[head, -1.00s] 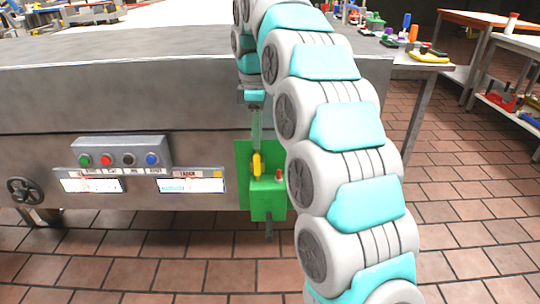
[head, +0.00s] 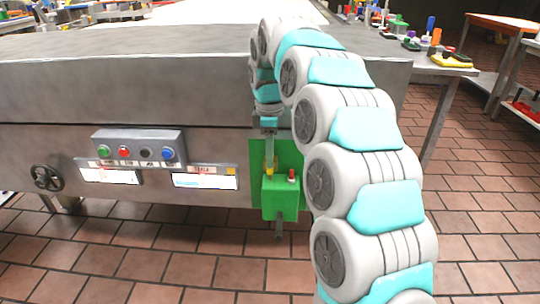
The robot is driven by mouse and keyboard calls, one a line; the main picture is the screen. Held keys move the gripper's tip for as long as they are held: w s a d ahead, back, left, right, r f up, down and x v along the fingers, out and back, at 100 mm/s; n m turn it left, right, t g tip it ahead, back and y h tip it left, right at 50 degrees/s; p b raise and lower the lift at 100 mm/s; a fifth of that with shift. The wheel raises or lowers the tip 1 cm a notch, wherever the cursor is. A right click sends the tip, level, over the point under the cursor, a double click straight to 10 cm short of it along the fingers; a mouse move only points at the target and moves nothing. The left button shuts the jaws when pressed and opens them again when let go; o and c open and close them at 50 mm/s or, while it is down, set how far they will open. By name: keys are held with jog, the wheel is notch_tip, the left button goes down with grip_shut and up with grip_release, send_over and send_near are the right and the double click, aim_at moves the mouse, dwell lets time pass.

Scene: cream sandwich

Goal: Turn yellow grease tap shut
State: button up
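The yellow grease tap (head: 269,170) is on the green box (head: 280,203) fixed to the front of the steel machine. Only a small yellow part of it shows, because my gripper covers the rest. My gripper (head: 269,160) points down from above, with its fingers at the tap. At this size I cannot tell whether the fingers touch the tap, or whether they are open or shut.
A red knob (head: 291,175) stands on the green box just right of the tap. A panel with coloured buttons (head: 140,147) and a handwheel (head: 47,178) are further left. The tiled floor (head: 190,265) in front is clear.

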jog(key=shift+f, duration=0.35)
grip_shut()
dwell(0.5)
